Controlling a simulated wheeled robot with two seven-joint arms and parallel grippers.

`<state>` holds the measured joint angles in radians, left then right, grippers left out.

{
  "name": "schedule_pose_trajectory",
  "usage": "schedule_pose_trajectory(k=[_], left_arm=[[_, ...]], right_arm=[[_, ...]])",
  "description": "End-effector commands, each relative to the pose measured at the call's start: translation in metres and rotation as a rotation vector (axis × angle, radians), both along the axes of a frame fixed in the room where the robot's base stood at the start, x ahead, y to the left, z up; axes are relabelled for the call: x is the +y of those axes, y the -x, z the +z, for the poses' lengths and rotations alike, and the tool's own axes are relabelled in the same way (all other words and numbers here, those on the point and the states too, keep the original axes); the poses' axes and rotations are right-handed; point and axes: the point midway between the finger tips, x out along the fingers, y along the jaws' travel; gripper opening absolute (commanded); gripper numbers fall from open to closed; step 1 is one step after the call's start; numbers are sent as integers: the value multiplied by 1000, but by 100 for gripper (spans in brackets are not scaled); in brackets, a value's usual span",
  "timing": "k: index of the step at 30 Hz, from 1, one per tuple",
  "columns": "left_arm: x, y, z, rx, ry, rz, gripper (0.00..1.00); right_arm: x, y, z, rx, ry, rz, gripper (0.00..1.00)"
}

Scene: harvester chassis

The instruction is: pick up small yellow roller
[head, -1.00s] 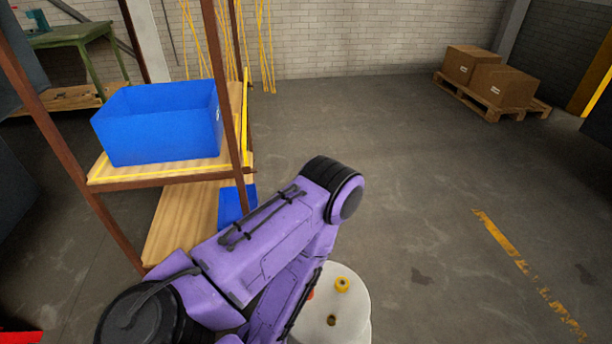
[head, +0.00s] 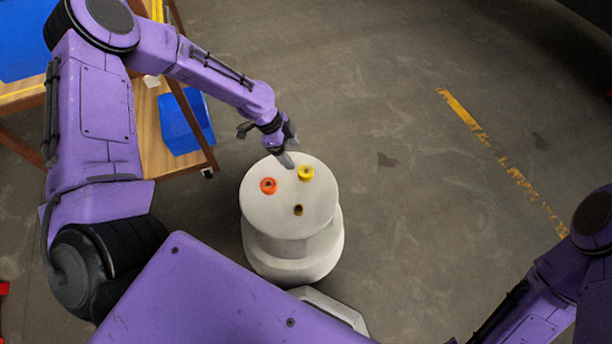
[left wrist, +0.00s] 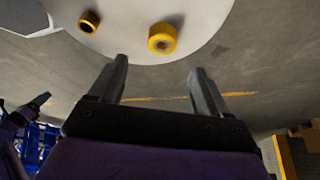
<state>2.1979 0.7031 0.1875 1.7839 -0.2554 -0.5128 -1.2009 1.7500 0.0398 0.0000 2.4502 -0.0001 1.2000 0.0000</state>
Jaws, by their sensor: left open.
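A bright yellow roller (head: 306,173) with a dark centre stands on the far part of a round white top (head: 265,215). A smaller, darker yellow roller (head: 298,210) stands nearer to me on the same top. In the left wrist view the bright roller (left wrist: 162,38) lies beyond the fingertips, roughly in line with the gap between them, and the darker one (left wrist: 89,20) is to the left. My left gripper (head: 288,152) is open and empty at the top's far edge, close beside the bright roller. My right gripper is out of view.
An orange roller (head: 268,186) stands on the left of the white top. A wooden shelf (head: 152,125) with blue bins, one of them low down (head: 186,122), is to the left. The floor on the right is clear, with a worn yellow line (head: 500,160).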

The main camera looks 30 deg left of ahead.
Motion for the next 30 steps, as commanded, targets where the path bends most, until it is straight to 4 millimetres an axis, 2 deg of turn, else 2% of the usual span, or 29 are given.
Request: schedule_pose_trajectory(k=[3,10,16,19,25,26,30], left_arm=[[-9,-1,-25,6,-2,-9,77],[-20,-6,-53,6,-2,-6,77],[-33,-14,-86,7,0,-5,77],[-36,-15,-92,6,-1,-5,77],[-37,-15,-92,5,0,-4,77],[-37,-15,-92,5,0,-4,71],[-37,-15,-92,5,0,-4,25]], right_arm=[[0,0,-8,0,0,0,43],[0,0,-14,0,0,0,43],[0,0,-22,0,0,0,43],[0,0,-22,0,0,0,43],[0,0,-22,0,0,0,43],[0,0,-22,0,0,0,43],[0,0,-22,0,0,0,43]])
